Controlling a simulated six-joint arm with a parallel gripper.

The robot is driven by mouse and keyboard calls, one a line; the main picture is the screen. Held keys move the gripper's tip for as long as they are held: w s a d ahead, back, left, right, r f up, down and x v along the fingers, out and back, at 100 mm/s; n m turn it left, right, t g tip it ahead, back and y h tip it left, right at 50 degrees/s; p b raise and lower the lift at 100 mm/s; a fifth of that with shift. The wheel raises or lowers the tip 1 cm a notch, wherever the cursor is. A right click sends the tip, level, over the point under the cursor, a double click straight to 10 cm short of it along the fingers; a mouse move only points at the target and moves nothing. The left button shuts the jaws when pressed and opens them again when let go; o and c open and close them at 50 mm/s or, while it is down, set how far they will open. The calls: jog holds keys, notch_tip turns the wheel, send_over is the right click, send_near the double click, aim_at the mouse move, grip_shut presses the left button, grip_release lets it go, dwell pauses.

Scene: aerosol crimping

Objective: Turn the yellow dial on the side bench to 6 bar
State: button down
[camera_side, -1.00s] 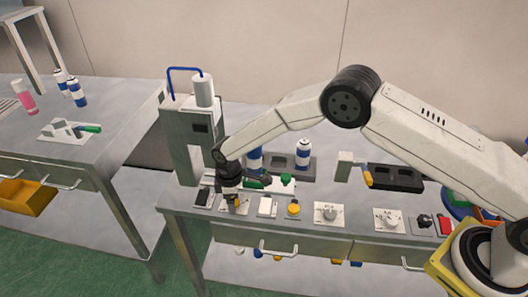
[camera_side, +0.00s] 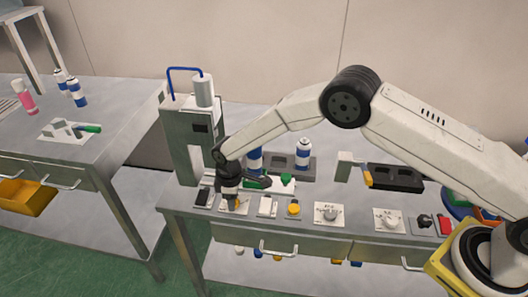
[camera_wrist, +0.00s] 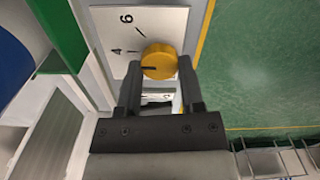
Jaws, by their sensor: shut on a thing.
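In the wrist view the yellow dial (camera_wrist: 160,60) sits on a white plate (camera_wrist: 150,14) with black numbers 4 and 6 and a partly hidden figure lower down. Its black mark points left, a little below the 4 tick and away from 6. My gripper (camera_wrist: 160,75) is shut on the dial, one dark finger on each side. In the side view my gripper (camera_side: 232,200) points down at the left part of the bench, largely hiding the dial.
A yellow knob (camera_side: 293,209) and white dials (camera_side: 328,213) stand in the row to the right. A blue-and-white can (camera_side: 304,152) and a green-topped part (camera_side: 287,178) are behind. The press (camera_side: 188,140) rises close behind my gripper.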

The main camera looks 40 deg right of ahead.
jog(key=m, duration=0.9)
dwell(0.5)
jog(key=shift+c, duration=1.1)
grip_release()
jog(key=shift+r, duration=0.1)
jog(key=shift+r, duration=3.8)
